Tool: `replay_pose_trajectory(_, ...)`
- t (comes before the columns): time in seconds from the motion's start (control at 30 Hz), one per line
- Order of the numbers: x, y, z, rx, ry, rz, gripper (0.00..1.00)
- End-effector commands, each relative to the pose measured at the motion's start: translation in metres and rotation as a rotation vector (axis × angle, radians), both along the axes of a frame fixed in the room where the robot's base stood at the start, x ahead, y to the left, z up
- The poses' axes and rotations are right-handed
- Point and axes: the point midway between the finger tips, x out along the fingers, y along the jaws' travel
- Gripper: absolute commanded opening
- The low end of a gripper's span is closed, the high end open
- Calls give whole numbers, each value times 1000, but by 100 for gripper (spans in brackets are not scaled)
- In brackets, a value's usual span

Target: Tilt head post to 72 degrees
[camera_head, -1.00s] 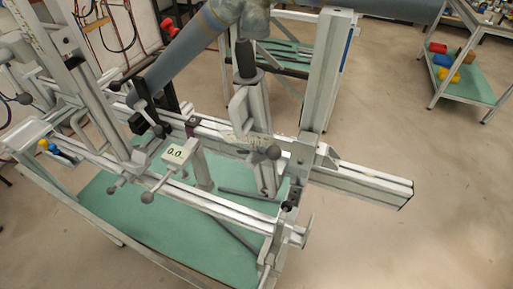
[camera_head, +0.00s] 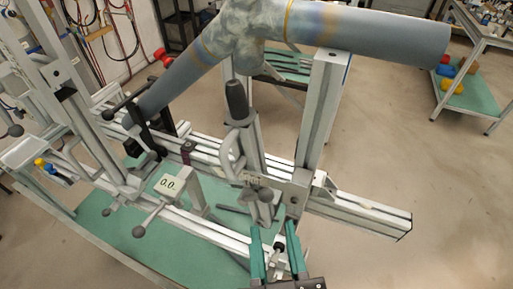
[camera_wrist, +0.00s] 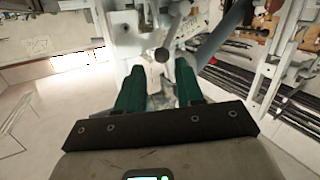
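The jig has a tall square post (camera_head: 322,115) on its rail and a shorter post (camera_head: 243,150) with a black cone on top; I cannot tell which is the head post. Both look roughly upright. A small box with a display (camera_head: 168,184) reads 0.0. My gripper (camera_head: 275,232) has green fingers, apart, low at the front end of the jig. A small dark knob (camera_head: 277,247) shows between them in the head view; contact is not clear. In the wrist view, my gripper (camera_wrist: 160,80) is also open, with a round-ended lever (camera_wrist: 162,54) just beyond the fingertips.
A grey tube frame (camera_head: 355,38) spans above the jig. The long rail (camera_head: 360,212) runs to the right. Ball-ended handles (camera_head: 139,231) stick out at the left. A shelf cart (camera_head: 470,98) with coloured items stands back right. Floor at the right is clear.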

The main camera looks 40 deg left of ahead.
Motion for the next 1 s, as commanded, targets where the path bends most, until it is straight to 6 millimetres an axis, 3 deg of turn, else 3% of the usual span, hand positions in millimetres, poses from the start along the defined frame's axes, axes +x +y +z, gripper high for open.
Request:
replay_pose_trajectory(0.1,-26,22,30,69,-62,81,37)
replay_pose_trajectory(0.27,-35,32,41,100,-91,113,37)
replay_pose_trajectory(0.47,-22,46,41,102,-93,111,37)
replay_pose_trajectory(0.8,20,90,43,97,-89,110,37)
replay_pose_trajectory(1.0,34,105,42,97,-89,110,37)
